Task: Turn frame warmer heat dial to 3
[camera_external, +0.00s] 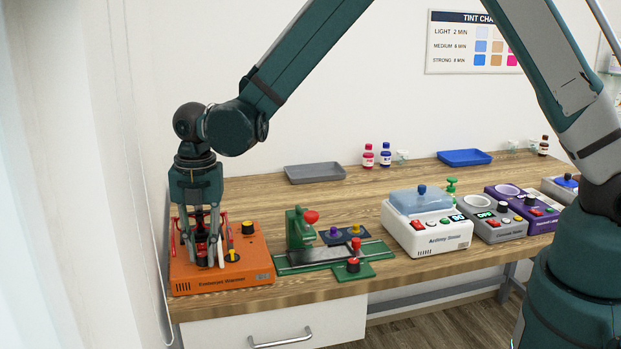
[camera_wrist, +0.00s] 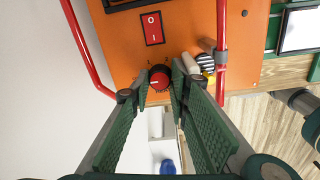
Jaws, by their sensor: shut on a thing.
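The frame warmer (camera_external: 235,272) is an orange box at the left end of the bench. My gripper (camera_external: 207,262) points down over the warmer's front. In the wrist view my gripper (camera_wrist: 160,92) has its two green fingers on either side of the red dial, shut on it. In the outside view the fingers hide the dial. A red rocker switch (camera_wrist: 152,28) marked O and I sits above the dial.
Red bars (camera_wrist: 221,45) rise on both sides of the dial. A black knob (camera_external: 248,227) is on the warmer's right. A green press (camera_external: 300,230) stands to the right, then a white Ardoxy device (camera_external: 425,240). Open bench lies behind the warmer.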

